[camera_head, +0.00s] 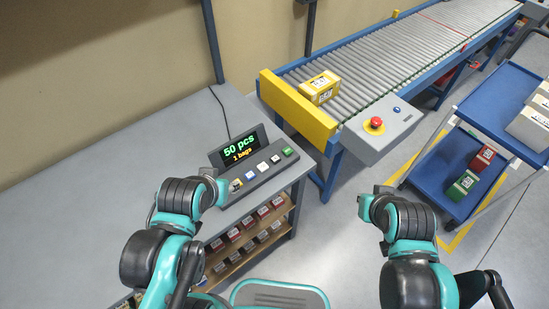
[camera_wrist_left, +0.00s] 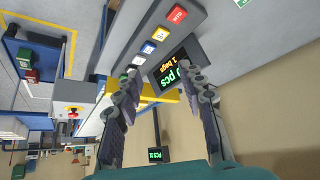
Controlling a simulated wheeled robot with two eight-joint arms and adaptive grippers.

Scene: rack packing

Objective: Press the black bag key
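The key console (camera_head: 262,178) stands at the table's right edge, with a lit display (camera_head: 239,146) reading "50 pcs, 1 bags". A row of coloured keys runs along it, with a green key (camera_head: 287,152) at the far end. The wrist view shows a red key (camera_wrist_left: 177,14) at the other end. I cannot clearly tell which key is black. My left gripper (camera_head: 219,179) is at the console's near left end, partly covering it. In the wrist view its two fingers (camera_wrist_left: 163,82) are spread and empty. My right gripper (camera_head: 370,201) is over the floor; its fingers are unclear.
Small labelled boxes (camera_head: 250,226) fill a shelf below the console. A roller conveyor (camera_head: 385,68) carries a yellow box (camera_head: 320,87) and has a red stop button (camera_head: 376,122). A blue cart (camera_head: 503,108) stands right. The table (camera_head: 130,145) left of the console is clear.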

